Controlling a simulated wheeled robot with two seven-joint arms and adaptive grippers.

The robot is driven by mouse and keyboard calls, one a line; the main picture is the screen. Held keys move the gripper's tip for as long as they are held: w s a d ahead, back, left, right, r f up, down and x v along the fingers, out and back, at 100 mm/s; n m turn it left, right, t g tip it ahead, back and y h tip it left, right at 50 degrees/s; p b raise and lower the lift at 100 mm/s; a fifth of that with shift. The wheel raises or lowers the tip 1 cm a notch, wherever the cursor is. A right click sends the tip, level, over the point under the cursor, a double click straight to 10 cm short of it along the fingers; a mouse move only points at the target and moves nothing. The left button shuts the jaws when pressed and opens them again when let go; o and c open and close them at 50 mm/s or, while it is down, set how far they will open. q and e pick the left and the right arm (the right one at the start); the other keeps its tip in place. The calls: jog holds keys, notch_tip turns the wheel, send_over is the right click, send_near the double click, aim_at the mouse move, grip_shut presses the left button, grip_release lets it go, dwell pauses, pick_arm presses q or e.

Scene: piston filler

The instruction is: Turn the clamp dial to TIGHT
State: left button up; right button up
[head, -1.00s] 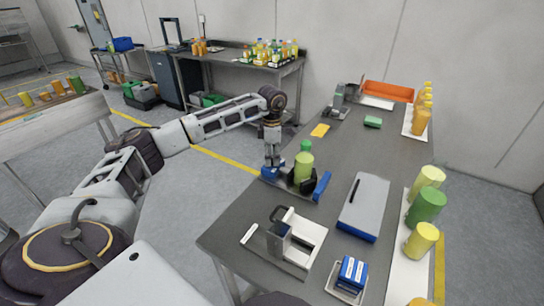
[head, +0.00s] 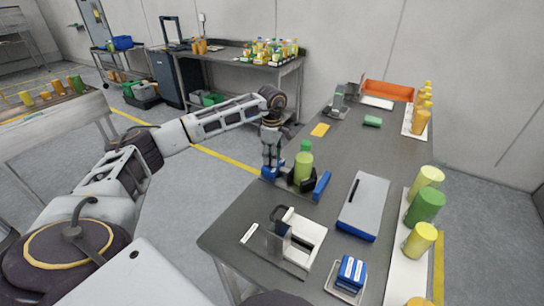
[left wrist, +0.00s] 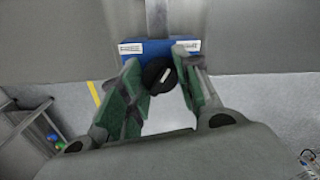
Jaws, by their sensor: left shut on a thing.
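The clamp dial (left wrist: 158,75) is a round black knob with a pale mark, in front of a blue block (left wrist: 160,48) with two white labels. My left gripper (left wrist: 160,82) is shut on the dial, one finger on each side of it. In the head view my left gripper (head: 269,165) points down at the blue block (head: 268,173) on the table's left edge. A yellow-green bottle with a green cap (head: 303,168) stands right beside it in the black clamp. The label lettering is too small to read. My right gripper is not in view.
A blue bar (head: 321,186) stands right of the bottle. A grey box with a black pen (head: 364,203), a white stand (head: 302,232) and a tray with blue packs (head: 350,273) occupy the near table. Yellow and green cylinders line the right edge. The table's middle is fairly clear.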

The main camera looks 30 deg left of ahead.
pick_arm(q)
jog(key=shift+m, duration=1.5)
jog(key=o, duration=1)
notch_tip(320, 180, up, 12)
dwell(0.9)
dwell(0.7)
